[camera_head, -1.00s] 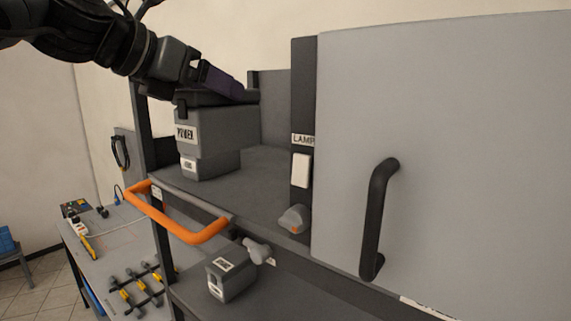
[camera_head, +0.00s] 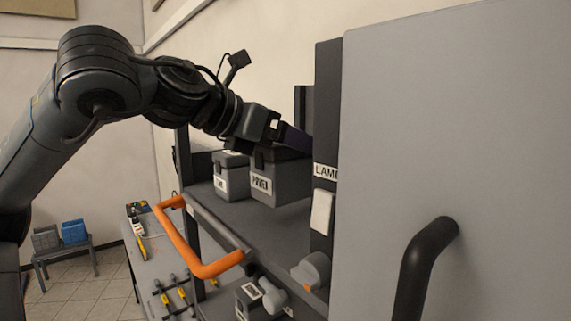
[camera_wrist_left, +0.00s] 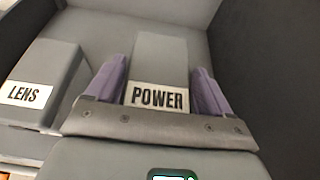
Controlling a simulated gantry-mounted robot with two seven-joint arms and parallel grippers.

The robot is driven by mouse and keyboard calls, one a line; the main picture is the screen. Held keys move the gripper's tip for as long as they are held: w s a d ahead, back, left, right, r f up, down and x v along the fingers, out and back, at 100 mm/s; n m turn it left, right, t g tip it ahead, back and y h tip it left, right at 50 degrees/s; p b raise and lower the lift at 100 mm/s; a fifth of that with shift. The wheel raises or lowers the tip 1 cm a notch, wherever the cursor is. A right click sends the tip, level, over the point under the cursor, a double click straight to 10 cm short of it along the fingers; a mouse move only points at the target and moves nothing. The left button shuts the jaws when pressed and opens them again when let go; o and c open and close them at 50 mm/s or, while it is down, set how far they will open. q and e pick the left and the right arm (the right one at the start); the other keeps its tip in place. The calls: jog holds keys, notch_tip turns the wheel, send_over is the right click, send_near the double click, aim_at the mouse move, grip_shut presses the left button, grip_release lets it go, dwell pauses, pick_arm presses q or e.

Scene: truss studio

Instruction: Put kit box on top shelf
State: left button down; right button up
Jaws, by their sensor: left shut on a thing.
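My left gripper (camera_head: 296,140) comes in from the left over the upper shelf (camera_head: 235,214). It is shut on the grey POWER box (camera_head: 279,188), gripping it at the top. In the left wrist view, purple fingers (camera_wrist_left: 160,92) stand on either side of a raised grey part of the POWER box (camera_wrist_left: 160,55). The grey LENS box (camera_wrist_left: 45,75) is beside it on the left; a smaller labelled box (camera_head: 231,180) stands there in the head view. I cannot tell whether the POWER box touches the shelf. My right gripper is not in view.
A large grey panel (camera_head: 480,120) with a black handle (camera_head: 425,260) fills the right. A dark LAMP-labelled post (camera_head: 328,110) stands near the POWER box. An orange handle (camera_head: 190,245) juts from the shelf front. Another box (camera_head: 250,302) sits below. Shelf space in front is clear.

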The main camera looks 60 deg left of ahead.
aim_at(284, 162)
pick_arm(q)
jog(key=shift+f, duration=1.95)
jog(key=shift+f, duration=0.1)
grip_release()
jog(key=shift+f, duration=0.1)
jog(key=b+v, duration=0.2)
jog(key=v, duration=0.9)
jog(key=shift+w+a, duration=0.1)
jog(key=shift+s+r, duration=0.4)
jog(key=shift+s, duration=0.15)
